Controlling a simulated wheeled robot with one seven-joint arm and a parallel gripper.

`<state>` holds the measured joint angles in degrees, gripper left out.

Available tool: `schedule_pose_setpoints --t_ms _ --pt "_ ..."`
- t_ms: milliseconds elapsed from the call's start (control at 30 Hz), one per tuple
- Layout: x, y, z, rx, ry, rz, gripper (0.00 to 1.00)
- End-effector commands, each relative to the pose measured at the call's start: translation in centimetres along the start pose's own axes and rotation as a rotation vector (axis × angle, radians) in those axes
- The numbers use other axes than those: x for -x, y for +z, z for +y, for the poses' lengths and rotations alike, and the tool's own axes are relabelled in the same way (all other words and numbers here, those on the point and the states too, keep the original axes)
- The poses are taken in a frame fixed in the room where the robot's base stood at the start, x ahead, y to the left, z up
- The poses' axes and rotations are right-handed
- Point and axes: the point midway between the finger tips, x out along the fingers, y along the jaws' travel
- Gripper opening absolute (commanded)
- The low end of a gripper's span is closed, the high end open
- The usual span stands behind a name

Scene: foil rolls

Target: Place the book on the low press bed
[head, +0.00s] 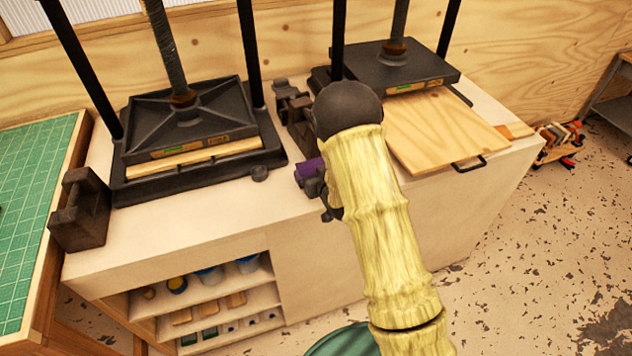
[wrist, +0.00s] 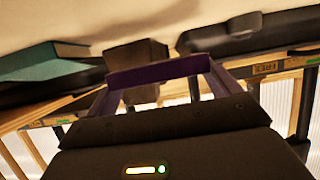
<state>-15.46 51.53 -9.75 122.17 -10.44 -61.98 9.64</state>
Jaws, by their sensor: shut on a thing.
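My gripper (head: 315,182) is over the front part of the bench, between the two presses. The right press (head: 395,68) has a bare wooden board (head: 450,125) sticking out toward the front, with a dark handle. The left press (head: 190,115) has its plate low over a pale board. My arm hides part of the right press.
A teal slab (wrist: 55,60) lies at left in the wrist view. Dark blocks (head: 80,210) stand by the left press, others between the presses. A green cutting mat (head: 30,200) is far left. Shelves (head: 205,305) with jars are below. Dark posts rise around both presses.

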Motion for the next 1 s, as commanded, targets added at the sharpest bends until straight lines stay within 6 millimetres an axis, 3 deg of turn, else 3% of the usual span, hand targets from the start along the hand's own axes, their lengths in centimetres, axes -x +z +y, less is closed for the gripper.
schedule_pose_setpoints --t_ms 300,767,800,1000 --pt "-1.3 3.4 0.0 0.001 0.000 -0.004 0.65" --pt "-1.6 4.1 0.5 -0.002 0.007 0.000 0.65" --pt "-1.6 4.0 0.5 -0.003 0.007 -0.001 0.96" --pt "-1.6 4.0 0.2 -0.001 0.003 -0.001 1.00"
